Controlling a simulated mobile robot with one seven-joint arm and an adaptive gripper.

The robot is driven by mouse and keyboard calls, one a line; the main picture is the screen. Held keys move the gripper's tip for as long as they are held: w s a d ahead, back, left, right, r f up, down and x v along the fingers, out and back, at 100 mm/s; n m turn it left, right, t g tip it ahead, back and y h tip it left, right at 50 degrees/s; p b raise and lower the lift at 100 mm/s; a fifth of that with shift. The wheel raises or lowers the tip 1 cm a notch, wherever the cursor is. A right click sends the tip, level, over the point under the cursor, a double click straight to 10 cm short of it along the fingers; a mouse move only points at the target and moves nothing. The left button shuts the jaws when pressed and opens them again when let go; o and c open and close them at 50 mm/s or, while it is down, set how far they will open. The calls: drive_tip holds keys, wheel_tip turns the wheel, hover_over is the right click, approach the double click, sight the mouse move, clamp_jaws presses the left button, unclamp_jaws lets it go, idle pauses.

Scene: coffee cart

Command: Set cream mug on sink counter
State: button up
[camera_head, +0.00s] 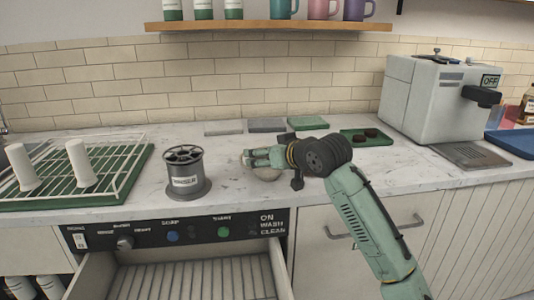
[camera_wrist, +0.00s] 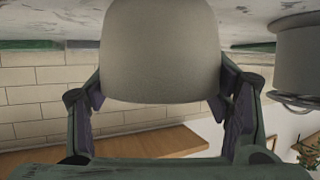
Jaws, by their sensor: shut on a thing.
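The cream mug (camera_head: 268,174) is at my gripper (camera_head: 262,158) over the middle of the pale marble counter (camera_head: 335,182), largely hidden by the gripper in the head view. In the wrist view the mug (camera_wrist: 160,55) fills the space between the two fingers (camera_wrist: 160,112), and my gripper is shut on it. The mug is very low, at or just above the counter surface; I cannot tell whether it touches. Its handle is not visible.
A grey rinser (camera_head: 186,176) stands left of the mug. A drying rack (camera_head: 110,180) with white cups is farther left. Flat mats (camera_head: 267,125) lie behind, and a grey coffee machine (camera_head: 435,95) stands at right. An open drawer (camera_head: 180,280) juts out below.

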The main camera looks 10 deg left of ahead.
drive_tip(key=o, duration=1.4)
drive_tip(key=shift+o, duration=0.2)
drive_tip(key=b+v, duration=0.2)
drive_tip(key=v, duration=1)
drive_tip(key=shift+r, duration=0.1)
